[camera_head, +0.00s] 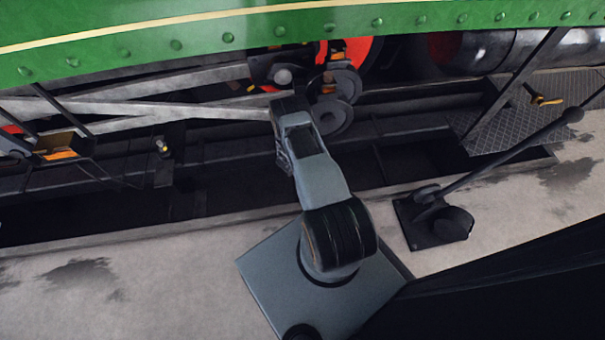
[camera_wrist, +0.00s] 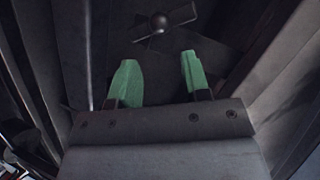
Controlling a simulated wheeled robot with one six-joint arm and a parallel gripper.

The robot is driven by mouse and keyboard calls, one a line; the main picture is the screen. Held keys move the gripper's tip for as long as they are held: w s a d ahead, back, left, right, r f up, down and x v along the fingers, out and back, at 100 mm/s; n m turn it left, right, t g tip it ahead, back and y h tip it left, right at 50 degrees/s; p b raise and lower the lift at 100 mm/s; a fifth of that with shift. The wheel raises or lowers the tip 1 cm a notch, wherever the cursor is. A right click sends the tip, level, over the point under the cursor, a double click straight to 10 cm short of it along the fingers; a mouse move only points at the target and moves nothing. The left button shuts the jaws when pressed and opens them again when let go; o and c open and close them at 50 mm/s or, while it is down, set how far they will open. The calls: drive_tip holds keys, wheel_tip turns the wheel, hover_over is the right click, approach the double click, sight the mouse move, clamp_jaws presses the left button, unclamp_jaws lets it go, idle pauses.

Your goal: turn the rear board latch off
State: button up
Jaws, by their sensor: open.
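My gripper (camera_wrist: 157,62) shows in the wrist view with its two green fingertips apart and nothing between them. A dark flat handle with a round hub (camera_wrist: 159,22) lies beyond the fingertips, near the top edge, clear of them. I cannot tell whether it is the rear board latch. In the head view, a brass-coloured lever (camera_head: 541,99) sits on a chequered footboard (camera_head: 500,128) at the right, well away from my arm. I cannot tell whether this lever is the latch either. My gripper's fingers cannot be made out in the head view.
The green tram side (camera_head: 230,38) spans the top, with rods and red wheels below. A long black floor lever (camera_head: 500,157) stands on the pavement at the right. An orange-marked box (camera_head: 58,147) is at the left. Bare pavement (camera_head: 130,275) lies at the lower left.

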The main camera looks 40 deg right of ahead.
drive_tip(key=b+x, duration=0.5)
drive_tip(key=x, duration=0.4)
drive_tip(key=shift+d+f, duration=0.1)
drive_tip(key=shift+f, duration=0.05)
clamp_jaws()
